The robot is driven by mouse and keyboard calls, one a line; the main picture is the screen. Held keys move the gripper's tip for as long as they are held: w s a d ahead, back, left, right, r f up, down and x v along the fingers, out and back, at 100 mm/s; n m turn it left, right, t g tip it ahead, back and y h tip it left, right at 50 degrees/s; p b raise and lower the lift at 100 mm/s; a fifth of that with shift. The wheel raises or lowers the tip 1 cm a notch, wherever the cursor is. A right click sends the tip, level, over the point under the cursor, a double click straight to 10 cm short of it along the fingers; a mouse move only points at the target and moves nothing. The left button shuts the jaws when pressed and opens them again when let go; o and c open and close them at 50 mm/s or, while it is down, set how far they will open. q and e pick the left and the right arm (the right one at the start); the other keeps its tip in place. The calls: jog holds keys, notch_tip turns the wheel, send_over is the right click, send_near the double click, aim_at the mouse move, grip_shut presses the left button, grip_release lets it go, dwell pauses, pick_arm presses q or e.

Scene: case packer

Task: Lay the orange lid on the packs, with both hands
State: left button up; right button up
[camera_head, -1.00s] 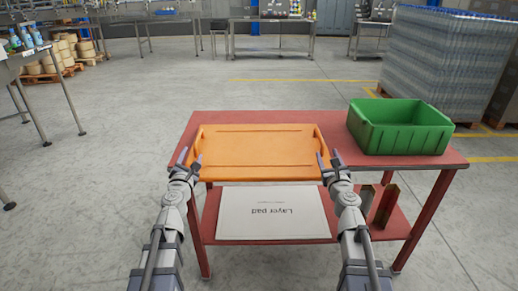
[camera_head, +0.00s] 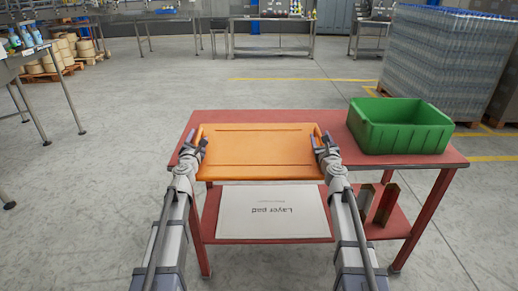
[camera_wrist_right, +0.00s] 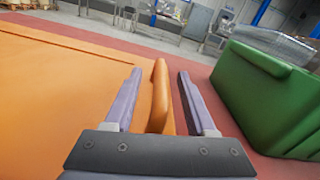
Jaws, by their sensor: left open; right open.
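The orange lid (camera_head: 262,152) lies flat on the red table, with a raised rim or handle along its left and right sides. In the right wrist view the lid (camera_wrist_right: 60,100) fills the left part. My right gripper (camera_head: 322,140) is open at the lid's right side; in the wrist view its two fingers (camera_wrist_right: 158,90) stand on either side of the raised orange edge, with gaps showing. My left gripper (camera_head: 196,143) is open at the lid's left side. Whether its fingers straddle the left edge is hard to tell.
A green crate (camera_head: 400,135) stands on the right of the red table (camera_head: 450,158). A wrapped bottle pallet (camera_head: 440,60) stands behind on the right.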

pick_arm(q)
jog(key=shift+w, duration=0.25)
pick_arm(e)
jog(key=shift+w, duration=0.25)
pick_arm(q)
jog(key=shift+c, duration=0.2)
pick_arm(e)
jog(key=shift+c, duration=0.2)
pick_arm(q)
grip_shut()
pick_arm(e)
grip_shut()
pick_arm(q)
jog(key=shift+a, duration=0.1)
jog(key=shift+a, duration=0.2)
pick_arm(e)
jog(key=shift+d, duration=0.3)
